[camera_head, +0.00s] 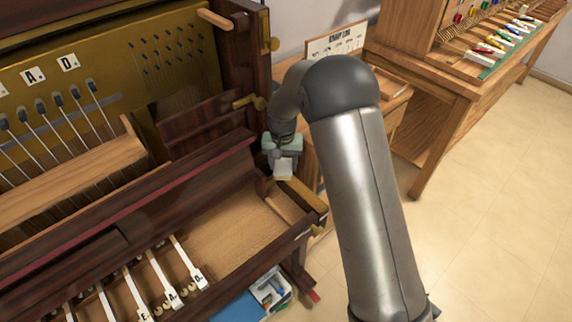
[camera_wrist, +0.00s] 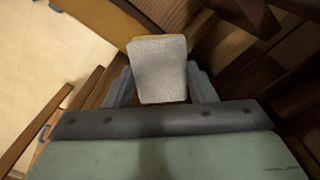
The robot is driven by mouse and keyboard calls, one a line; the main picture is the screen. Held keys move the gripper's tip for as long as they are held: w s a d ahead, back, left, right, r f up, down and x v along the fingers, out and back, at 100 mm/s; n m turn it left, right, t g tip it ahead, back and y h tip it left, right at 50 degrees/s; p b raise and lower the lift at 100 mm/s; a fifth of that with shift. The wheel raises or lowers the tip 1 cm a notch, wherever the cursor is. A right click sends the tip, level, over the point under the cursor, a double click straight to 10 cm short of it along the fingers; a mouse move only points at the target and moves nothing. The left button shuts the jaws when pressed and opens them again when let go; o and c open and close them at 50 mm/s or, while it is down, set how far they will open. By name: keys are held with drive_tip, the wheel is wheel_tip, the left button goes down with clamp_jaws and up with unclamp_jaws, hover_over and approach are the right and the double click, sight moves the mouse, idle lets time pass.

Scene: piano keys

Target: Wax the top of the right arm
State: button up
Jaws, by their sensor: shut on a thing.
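My gripper (camera_head: 281,158) is shut on a pale, speckled block (camera_wrist: 158,70), with a finger on each side of it in the wrist view. The block also shows in the head view (camera_head: 283,171), under the gripper. The right arm (camera_head: 303,196) of the piano is the wooden piece with a yellowish-brown top at the right end of the key bed. The block is over or at the rear end of this arm; I cannot tell whether it touches. In the wrist view a yellowish-brown surface (camera_wrist: 103,18) lies beyond the block, which hides part of it.
The open piano case (camera_head: 245,60) rises close to the left of my gripper. Several loose keys (camera_head: 163,277) lie in the key bed left of the bare brown floor (camera_head: 232,222). A small tray (camera_head: 270,290) is below front. A wooden bench (camera_head: 440,95) stands right.

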sight(289, 172)
drive_tip(key=shift+w+a+r, duration=0.2)
drive_tip(key=shift+a+r, duration=0.05)
drive_tip(key=shift+a, duration=0.1)
drive_tip(key=shift+s+d+b, duration=0.35)
drive_tip(key=shift+s+d, duration=1)
drive_tip(key=shift+s, duration=0.05)
drive_tip(key=shift+r+p, duration=1.85)
drive_tip(key=shift+r, duration=1.05)
drive_tip(key=shift+r, duration=0.15)
wheel_tip(289, 172, up, 3)
drive_tip(key=shift+f+p, duration=0.15)
drive_tip(key=shift+p, duration=0.75)
drive_tip(key=shift+f, duration=0.2)
drive_tip(key=shift+s+f+b, duration=0.1)
drive_tip(key=shift+f+b, duration=2.45)
drive_tip(key=shift+f, duration=1.05)
